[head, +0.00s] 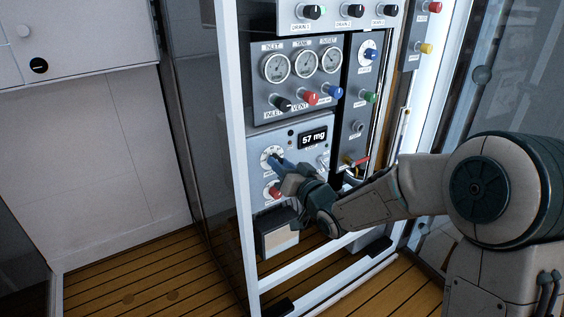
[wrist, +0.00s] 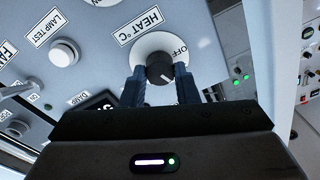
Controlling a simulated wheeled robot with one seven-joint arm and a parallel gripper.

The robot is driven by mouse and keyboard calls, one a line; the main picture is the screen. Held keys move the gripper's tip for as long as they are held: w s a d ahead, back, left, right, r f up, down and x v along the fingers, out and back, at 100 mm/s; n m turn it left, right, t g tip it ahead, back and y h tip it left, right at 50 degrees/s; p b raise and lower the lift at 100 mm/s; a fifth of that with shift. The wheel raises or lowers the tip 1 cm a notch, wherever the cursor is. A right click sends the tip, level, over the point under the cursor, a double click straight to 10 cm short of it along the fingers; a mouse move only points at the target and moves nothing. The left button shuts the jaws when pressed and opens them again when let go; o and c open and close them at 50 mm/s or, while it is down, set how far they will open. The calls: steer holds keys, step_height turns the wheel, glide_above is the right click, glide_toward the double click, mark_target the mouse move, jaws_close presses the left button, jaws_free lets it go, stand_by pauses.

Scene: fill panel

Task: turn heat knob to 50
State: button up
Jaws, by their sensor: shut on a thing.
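The heat knob (wrist: 160,69) is a black round knob with a white pointer line on a white dial, under the label HEAT °C, in the wrist view. OFF is printed at the dial's right; the other dial marks are hidden or too small to read. My gripper (wrist: 158,82) is shut on the knob, one finger on each side of it. In the head view my gripper (head: 283,170) reaches the lower grey panel and covers most of the knob; the white dial (head: 268,156) shows beside it.
A display (head: 313,139) reading 57 mg sits above right of my gripper. A red knob (head: 273,191) is just below it. Three gauges (head: 304,63) and several coloured knobs are higher up. The white frame post (head: 238,150) stands to the left. A lamp test button (wrist: 65,53) is left of the dial.

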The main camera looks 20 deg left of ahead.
steer(key=m+p, duration=0.3)
steer(key=m, duration=0.3)
steer(key=m+h+p, duration=0.1)
steer(key=m+p, duration=0.2)
steer(key=m, duration=0.4)
steer(key=shift+s+f+m+t, duration=0.1)
steer(key=shift+m+t, duration=0.2)
steer(key=shift+t, duration=0.1)
steer(key=o, duration=1)
steer(key=shift+c, duration=0.2)
steer(key=shift+d, duration=0.1)
steer(key=b+v, duration=0.4)
steer(key=v, duration=0.9)
steer(key=shift+d+b, duration=0.15)
steer(key=shift+b, duration=0.25)
